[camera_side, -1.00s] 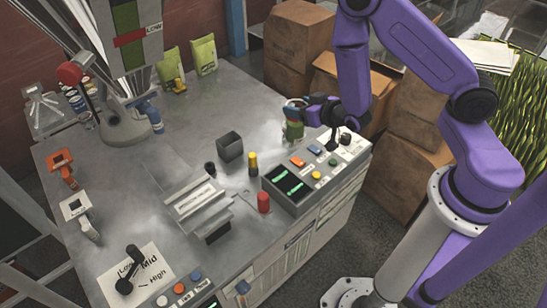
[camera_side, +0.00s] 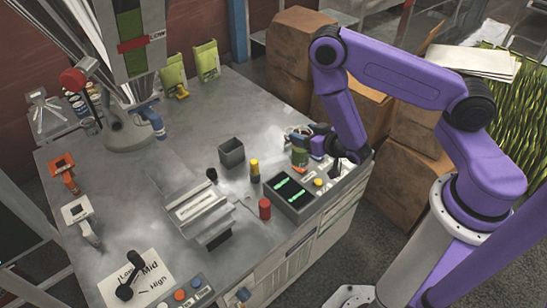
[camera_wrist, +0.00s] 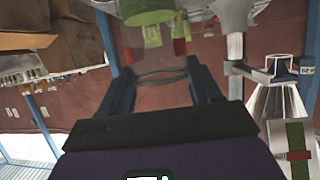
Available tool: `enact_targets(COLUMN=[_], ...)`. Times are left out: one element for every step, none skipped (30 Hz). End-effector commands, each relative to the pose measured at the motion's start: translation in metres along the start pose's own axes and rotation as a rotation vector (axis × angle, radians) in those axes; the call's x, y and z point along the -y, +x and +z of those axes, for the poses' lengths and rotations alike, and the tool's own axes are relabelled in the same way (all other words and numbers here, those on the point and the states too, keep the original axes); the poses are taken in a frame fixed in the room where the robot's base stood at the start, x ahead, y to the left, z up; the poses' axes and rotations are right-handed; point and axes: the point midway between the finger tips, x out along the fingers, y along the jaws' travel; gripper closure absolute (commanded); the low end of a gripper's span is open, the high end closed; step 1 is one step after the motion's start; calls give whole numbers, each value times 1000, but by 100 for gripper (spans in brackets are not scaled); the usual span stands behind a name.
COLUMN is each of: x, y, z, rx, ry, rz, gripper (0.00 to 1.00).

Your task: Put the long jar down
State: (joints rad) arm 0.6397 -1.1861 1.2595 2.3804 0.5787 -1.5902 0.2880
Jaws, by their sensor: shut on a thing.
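The long jar (camera_side: 300,157) looks clear with a green lower part. In the side view it is upright beside the back end of the control panel, near the table's right edge. My gripper (camera_side: 299,133) is shut on its upper part. I cannot tell whether its base touches the surface. In the wrist view my gripper (camera_wrist: 162,80) has a finger on each side of what looks like clear glass, and the jar's green part (camera_wrist: 148,12) is cut off at the top.
The control panel (camera_side: 278,204) with lit screens and buttons is in front of the jar. The table behind the jar is clear.

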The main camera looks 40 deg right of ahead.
Motion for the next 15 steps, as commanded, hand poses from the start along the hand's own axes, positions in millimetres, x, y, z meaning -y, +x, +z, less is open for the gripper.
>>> enact_targets(x=[0, 0, 0, 1, 1, 2, 2, 3, 4, 4, 5, 5, 6, 6, 6], y=[8, 14, 22, 28, 34, 43, 49, 55, 63, 69, 75, 82, 88, 94, 100], z=[-1, -1, -1, -1, 0, 0, 0, 1, 0, 0, 1, 1, 1, 1, 6], rx=[-4, -5, -6, -6, -6, -6, -5, -4, -5, -5, -6, -5, -4, -4, -2], ry=[4, 5, 4, 5, 5, 5, 3, 3, 3, 2, 3, 2, 2, 2, -1], rz=[2, 2, 3, 2, 3, 3, 2, 2, 2, 1, 1, 1, 2, 1, 1], gripper=[89, 89, 89, 89, 89, 89, 89, 89, 89, 89, 89, 89, 89, 89, 89])
